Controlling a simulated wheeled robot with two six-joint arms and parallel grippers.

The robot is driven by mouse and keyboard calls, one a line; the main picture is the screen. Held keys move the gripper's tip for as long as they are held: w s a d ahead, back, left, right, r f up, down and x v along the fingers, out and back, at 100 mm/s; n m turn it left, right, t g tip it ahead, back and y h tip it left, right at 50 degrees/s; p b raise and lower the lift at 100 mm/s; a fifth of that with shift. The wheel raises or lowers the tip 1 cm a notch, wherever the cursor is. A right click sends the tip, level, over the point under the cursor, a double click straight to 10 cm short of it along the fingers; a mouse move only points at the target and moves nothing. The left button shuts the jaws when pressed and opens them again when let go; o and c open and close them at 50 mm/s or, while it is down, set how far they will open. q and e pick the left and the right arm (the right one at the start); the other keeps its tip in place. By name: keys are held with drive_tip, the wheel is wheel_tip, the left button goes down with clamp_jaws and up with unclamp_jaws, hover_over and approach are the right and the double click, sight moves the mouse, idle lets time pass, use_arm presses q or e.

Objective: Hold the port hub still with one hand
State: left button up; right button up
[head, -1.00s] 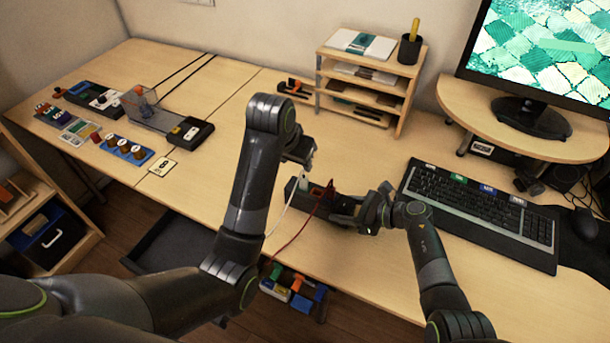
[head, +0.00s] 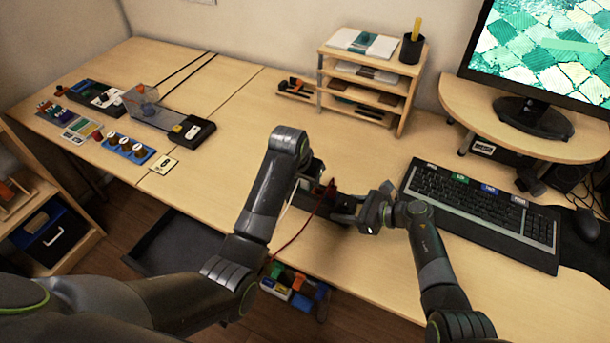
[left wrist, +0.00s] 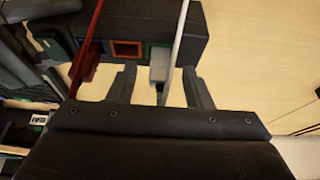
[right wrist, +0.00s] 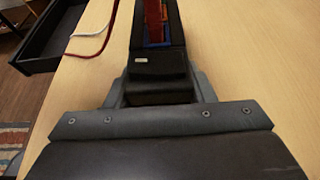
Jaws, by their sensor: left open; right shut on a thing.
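In the left wrist view, the hub (left wrist: 145,22) shows coloured port frames, one orange-red and empty. A red plug (left wrist: 88,62) with a red cable is at the port to its left. A white plug (left wrist: 160,62) with a white cable is at the green-framed port. My left gripper (left wrist: 160,90) is open, with its fingers on either side of the white plug.
The keyboard (head: 480,205) is close to the right of my right gripper. A wooden shelf (head: 370,75) stands behind the hub. A bin of coloured parts (head: 295,287) is below the desk's front edge.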

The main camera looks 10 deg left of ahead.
use_arm(q)
clamp_jaws()
idle(0.4)
drive_tip(key=shift+r, duration=1.65)
drive_tip(key=shift+r, duration=1.85)
use_arm(e)
drive_tip(key=o, duration=1.1)
drive_tip(key=shift+o, duration=0.2)
drive_tip(key=shift+d, duration=0.1)
